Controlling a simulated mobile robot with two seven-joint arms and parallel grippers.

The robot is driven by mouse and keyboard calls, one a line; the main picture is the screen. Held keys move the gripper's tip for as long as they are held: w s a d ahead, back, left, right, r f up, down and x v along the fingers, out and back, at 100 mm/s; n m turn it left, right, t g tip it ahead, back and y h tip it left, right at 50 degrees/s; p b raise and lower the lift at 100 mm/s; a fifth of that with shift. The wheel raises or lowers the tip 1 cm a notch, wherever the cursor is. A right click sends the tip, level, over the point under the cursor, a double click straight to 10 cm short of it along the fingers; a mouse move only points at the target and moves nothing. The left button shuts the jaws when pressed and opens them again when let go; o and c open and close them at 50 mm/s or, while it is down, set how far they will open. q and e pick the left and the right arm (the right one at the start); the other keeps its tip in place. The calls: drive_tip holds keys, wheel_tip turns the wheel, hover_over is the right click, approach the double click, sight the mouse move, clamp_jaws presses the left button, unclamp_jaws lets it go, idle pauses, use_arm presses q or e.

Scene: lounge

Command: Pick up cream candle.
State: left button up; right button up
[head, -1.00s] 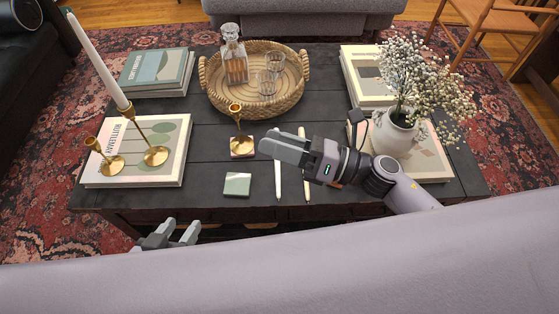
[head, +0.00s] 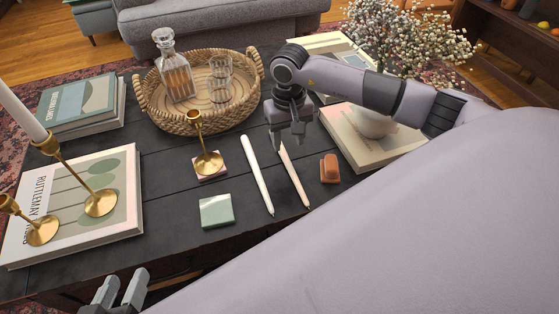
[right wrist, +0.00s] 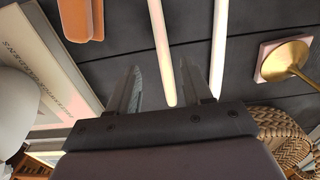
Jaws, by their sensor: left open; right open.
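The cream candle (head: 295,178) lies on the dark table, its far end hidden behind my right gripper. A whiter candle (head: 257,174) lies just left of it. My right gripper (head: 288,138) is open, pointing down over the cream candle's far end. In the right wrist view the cream candle (right wrist: 161,45) runs between the two spread fingers (right wrist: 160,75), and the white candle (right wrist: 219,45) is outside them. I cannot tell how high the fingers are. My left gripper (head: 122,288) is open and empty at the table's front edge.
A gold candlestick (head: 208,163) on a coaster and a green coaster (head: 216,210) are left of the candles. An orange-brown object (head: 330,169) is right. A wicker tray (head: 143,106) stands behind; books with a flower vase (head: 372,122) are at the right.

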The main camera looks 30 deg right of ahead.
sight(285, 156)
wheel_tip(285, 156, down, 5)
drive_tip(key=shift+w+a+r+b, duration=0.15)
drive_tip(key=shift+r+b, duration=0.05)
drive_tip(key=shift+b, duration=0.65)
drive_tip(key=shift+f, duration=0.45)
use_arm(q)
drive_tip(key=shift+w+d+f+h, duration=0.15)
drive_tip(key=shift+w+d+h, duration=0.05)
drive_tip(key=shift+d+h, duration=0.6)
use_arm(e)
drive_tip(key=shift+c, duration=0.3)
clamp_jaws()
